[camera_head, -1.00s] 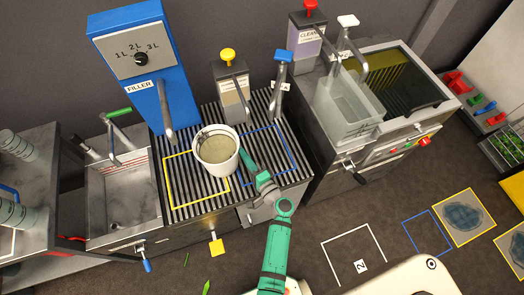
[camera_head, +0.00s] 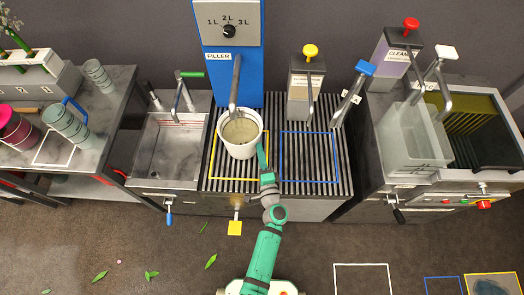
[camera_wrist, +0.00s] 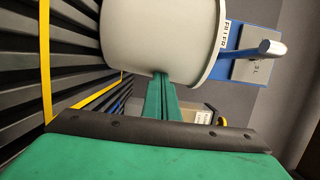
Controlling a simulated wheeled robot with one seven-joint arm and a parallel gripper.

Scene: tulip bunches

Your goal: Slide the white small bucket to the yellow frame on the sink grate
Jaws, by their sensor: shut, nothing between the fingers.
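The white small bucket (camera_head: 239,148) stands upright on the sink grate (camera_head: 272,110), under the spout of the blue filler. Something pale fills part of it. The yellow frame (camera_head: 211,166) surrounds the bucket's lower part; the bucket hides the frame's back and some of its right side. My gripper (camera_head: 261,150) is low over the grate at the bucket's right side. In the wrist view the shut green fingers (camera_wrist: 162,84) reach the bucket wall (camera_wrist: 150,35) and appear to touch it, holding nothing. A yellow frame line (camera_wrist: 46,70) shows left of the bucket there.
The blue frame (camera_head: 309,181) on the grate's right is empty. The filler (camera_head: 236,60) and a yellow-topped dispenser (camera_head: 304,95) stand behind the grate. A sink basin (camera_head: 166,150) lies left. A clear container (camera_head: 412,140) stands on the right counter.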

